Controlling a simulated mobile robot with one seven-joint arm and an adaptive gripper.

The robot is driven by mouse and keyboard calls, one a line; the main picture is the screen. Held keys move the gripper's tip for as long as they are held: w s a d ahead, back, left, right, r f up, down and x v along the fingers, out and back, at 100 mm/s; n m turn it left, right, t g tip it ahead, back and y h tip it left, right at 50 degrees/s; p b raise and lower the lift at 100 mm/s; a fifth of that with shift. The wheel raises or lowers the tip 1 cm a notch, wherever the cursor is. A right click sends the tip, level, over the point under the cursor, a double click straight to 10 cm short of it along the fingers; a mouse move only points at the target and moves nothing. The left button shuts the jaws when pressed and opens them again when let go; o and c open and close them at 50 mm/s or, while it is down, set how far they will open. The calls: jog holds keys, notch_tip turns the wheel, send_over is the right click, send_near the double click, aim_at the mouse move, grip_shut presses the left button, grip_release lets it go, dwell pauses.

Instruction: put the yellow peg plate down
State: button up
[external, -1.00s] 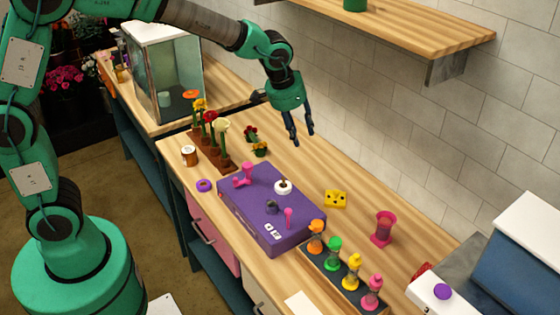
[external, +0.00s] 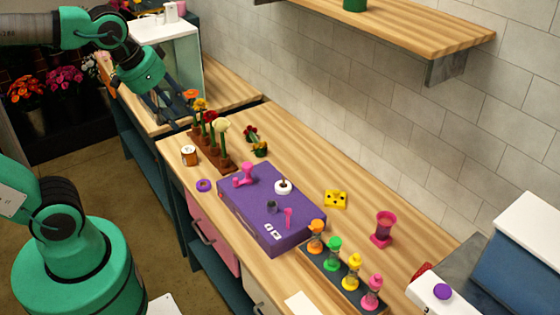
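The yellow peg plate (external: 336,199) lies flat on the wooden counter, right of the purple case, with dark holes in its top. My gripper (external: 168,108) is far from it, at the upper left by the glass cabinet and the orange flower. Its dark fingers point down and look spread apart, with nothing seen between them. The fingertips are partly hard to make out against the cabinet.
A purple case (external: 262,225) with small items on top stands mid-counter. Potted flowers (external: 212,145) stand behind it. A dark rack with several coloured hourglass-like pieces (external: 333,250) and a pink vase (external: 383,229) are at right. Bare counter surrounds the yellow plate.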

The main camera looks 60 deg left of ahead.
jog(key=s+f, duration=0.1)
jog(key=s, duration=0.5)
jog(key=shift+s+a+f, duration=0.15)
jog(key=shift+s+a, duration=0.2)
notch_tip(320, 180, down, 2)
jog(key=shift+f+b, duration=0.1)
jog(key=shift+b, duration=0.95)
